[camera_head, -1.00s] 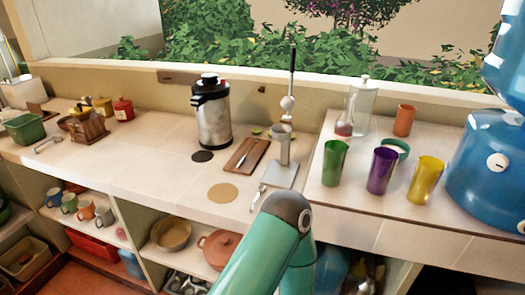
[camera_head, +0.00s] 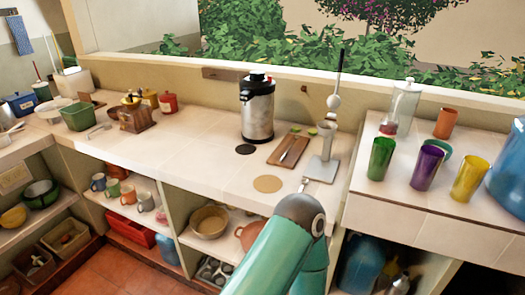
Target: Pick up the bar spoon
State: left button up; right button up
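I cannot make out the bar spoon for certain. A small slim metal thing (camera_head: 304,184) lies near the counter's front edge, partly hidden behind my teal arm; it is too small to name. Another small metal thing (camera_head: 99,131) lies at the left beside the green tub (camera_head: 77,116). A thin utensil (camera_head: 292,149) lies on the brown board (camera_head: 281,160). One teal arm of mine rises at the bottom centre, its bent joint in front of the counter edge. Neither gripper shows.
A steel vacuum jug (camera_head: 257,115) stands mid-counter. Right of it stands a grey press-like stand (camera_head: 324,173) with a tall black-topped rod. Green (camera_head: 381,158), purple (camera_head: 427,166) and yellow (camera_head: 470,179) cups stand at the right. The counter's left-middle is mostly clear.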

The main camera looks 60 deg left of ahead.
aim_at(284, 153)
jog(key=u, duration=0.05)
jog(key=k, duration=1.6)
jog(key=u, duration=0.55)
jog(key=i, duration=1.05)
